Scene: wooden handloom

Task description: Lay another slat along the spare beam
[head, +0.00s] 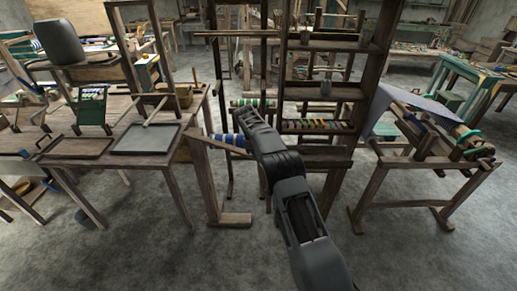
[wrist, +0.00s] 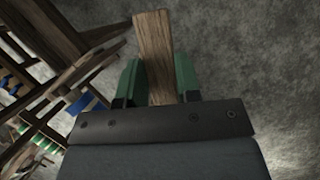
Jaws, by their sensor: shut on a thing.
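A brown wooden slat (wrist: 153,48) stands up between the two green fingers of my gripper (wrist: 155,80) in the wrist view. The gripper is shut on it. The slat's far end is over grey floor, with nothing seen touching it. In the head view my dark arm reaches to the loom frame, and the fingers and slat cannot be made out there. Close by is a wooden beam (head: 205,146) on a post, with a blue and white roll (head: 229,140) behind it. I cannot tell which timber is the spare beam.
A wooden table (head: 105,155) with trays stands at left. A tall dark loom frame (head: 372,60) with shelves and coloured spools (head: 315,126) rises ahead. A smaller loom stand (head: 375,185) is at right. Dark timbers (wrist: 50,50) fill the wrist view's left; bare floor (wrist: 260,60) lies right.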

